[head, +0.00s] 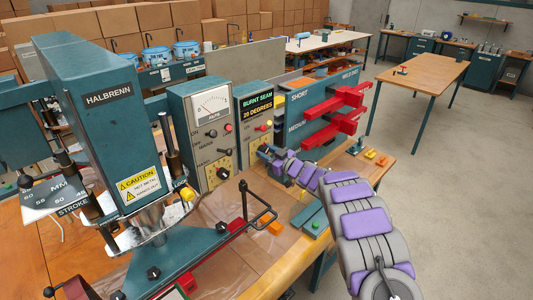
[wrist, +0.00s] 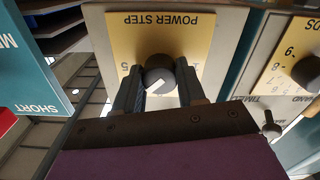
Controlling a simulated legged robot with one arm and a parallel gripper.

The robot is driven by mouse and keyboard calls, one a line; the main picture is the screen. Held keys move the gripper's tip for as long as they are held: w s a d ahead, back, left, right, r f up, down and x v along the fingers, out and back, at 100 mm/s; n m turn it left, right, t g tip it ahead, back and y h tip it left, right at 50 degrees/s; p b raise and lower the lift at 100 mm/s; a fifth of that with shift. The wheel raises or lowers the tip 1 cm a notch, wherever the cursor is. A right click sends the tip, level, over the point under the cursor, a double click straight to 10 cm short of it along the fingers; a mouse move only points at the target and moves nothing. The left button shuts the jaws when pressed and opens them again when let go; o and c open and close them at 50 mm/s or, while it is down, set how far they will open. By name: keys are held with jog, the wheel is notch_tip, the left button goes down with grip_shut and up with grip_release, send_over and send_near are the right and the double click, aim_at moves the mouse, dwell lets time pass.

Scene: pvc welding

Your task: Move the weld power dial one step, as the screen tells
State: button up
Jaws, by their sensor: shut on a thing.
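The power dial is a dark round knob (wrist: 160,70) on a yellow plate marked POWER STEP, upside down in the wrist view. A pale pointer mark shows on its face; which step it marks is unclear, as my fingers hide part of the scale. My gripper (wrist: 158,88) is shut on the knob, one finger on each side. In the head view my gripper (head: 264,151) is at the right-hand control panel, covering much of the dial. Above it the screen (head: 257,106) reads BURNT SEAM, 20 DEGREES.
The meter panel (head: 211,108) with another yellow dial plate (head: 217,172) stands just left. A rack (head: 318,120) marked SHORT and MEDIUM, with red parts, stands close on the right. The teal HALBRENN press (head: 110,110) fills the left. Open floor lies to the right.

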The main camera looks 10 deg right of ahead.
jog(key=shift+r+n, duration=0.1)
jog(key=shift+n, duration=0.3)
jog(key=n+b, duration=0.2)
jog(key=n, duration=0.1)
jog(key=shift+n, duration=0.4)
jog(key=shift+n+b, duration=1.55)
jog(key=shift+n, duration=0.55)
jog(key=o, duration=1.1)
jog(key=shift+a, duration=0.1)
jog(key=shift+c, duration=0.2)
jog(key=p+v, duration=0.2)
jog(key=v, duration=1.5)
jog(key=shift+d+p, duration=0.2)
jog(key=shift+p, duration=0.1)
